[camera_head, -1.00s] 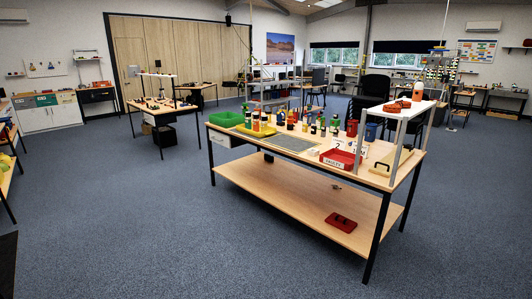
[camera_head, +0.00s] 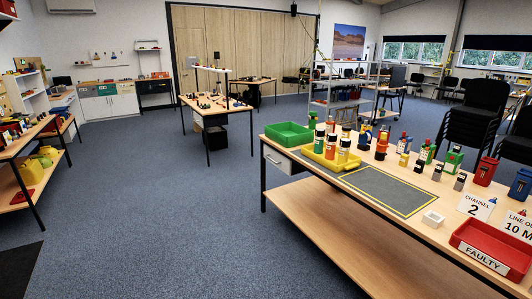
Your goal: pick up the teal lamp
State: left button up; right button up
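I cannot make out a teal lamp for certain in this view. Many small coloured items stand on the large wooden workbench (camera_head: 290,205) at right, and others on the farther table (camera_head: 222,110) are too small to tell apart. Neither of my grippers is in view.
The bench holds a green tray (camera_head: 288,134), a yellow tray (camera_head: 329,159) with bottles, a grey mat (camera_head: 385,187) and a red "FAULTY" tray (camera_head: 492,250). Shelving (camera_head: 28,165) stands at left. Stacked black chairs (camera_head: 478,115) stand behind the bench. Blue carpet (camera_head: 150,220) is clear between.

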aim_at(318, 141)
jog(key=z, duration=0.45)
jog(key=i, duration=1.95)
jog(key=z, duration=0.75)
